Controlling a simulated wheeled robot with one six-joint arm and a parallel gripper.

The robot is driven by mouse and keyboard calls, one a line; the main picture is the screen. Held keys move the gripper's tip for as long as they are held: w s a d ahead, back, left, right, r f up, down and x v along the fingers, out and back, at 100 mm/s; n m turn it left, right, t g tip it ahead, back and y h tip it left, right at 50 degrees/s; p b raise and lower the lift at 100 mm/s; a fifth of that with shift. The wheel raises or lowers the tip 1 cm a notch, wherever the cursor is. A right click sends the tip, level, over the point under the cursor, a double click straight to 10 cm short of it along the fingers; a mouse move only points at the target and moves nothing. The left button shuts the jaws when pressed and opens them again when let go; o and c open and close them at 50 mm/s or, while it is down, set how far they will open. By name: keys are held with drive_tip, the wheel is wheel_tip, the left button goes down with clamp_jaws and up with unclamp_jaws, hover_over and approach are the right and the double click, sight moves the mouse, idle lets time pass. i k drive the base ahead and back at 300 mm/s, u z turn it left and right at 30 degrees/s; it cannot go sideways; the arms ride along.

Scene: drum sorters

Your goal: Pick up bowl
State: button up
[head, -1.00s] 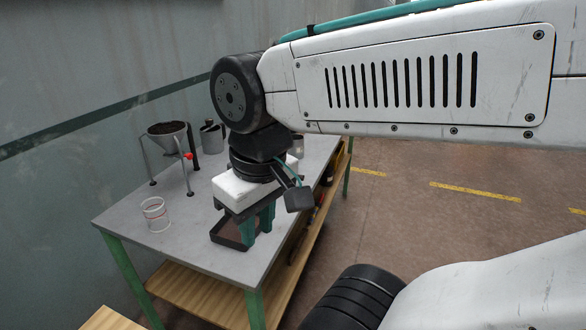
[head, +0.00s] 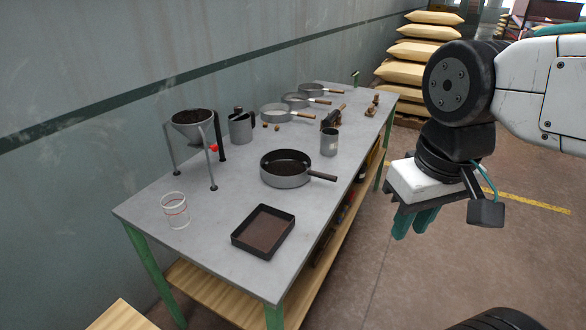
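No plain bowl is clear to me. The nearest to one is a round grey pan (head: 286,180) with a dark handle and dark contents, on the middle of the table. A bowl-shaped grey hopper (head: 192,132) with dark contents stands on legs at the table's left side. My gripper (head: 414,224) hangs to the right of the table, fingers pointing down, over the floor. Nothing shows held in it. Its teal fingers look close together, and the gap between them is unclear.
The grey table (head: 200,240) also holds a dark square tray (head: 263,231), a clear cup (head: 175,210), a grey can (head: 241,127), a metal cup (head: 329,142) and several sieve-like pans (head: 277,113) farther back. Stacked sacks (head: 417,52) stand behind. Floor right of the table is clear.

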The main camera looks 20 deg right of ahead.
sight(282, 167)
drive_tip(key=k, duration=0.65)
drive_tip(key=z, duration=0.85)
drive_tip(key=i, duration=1.6)
drive_tip(key=u, duration=0.6)
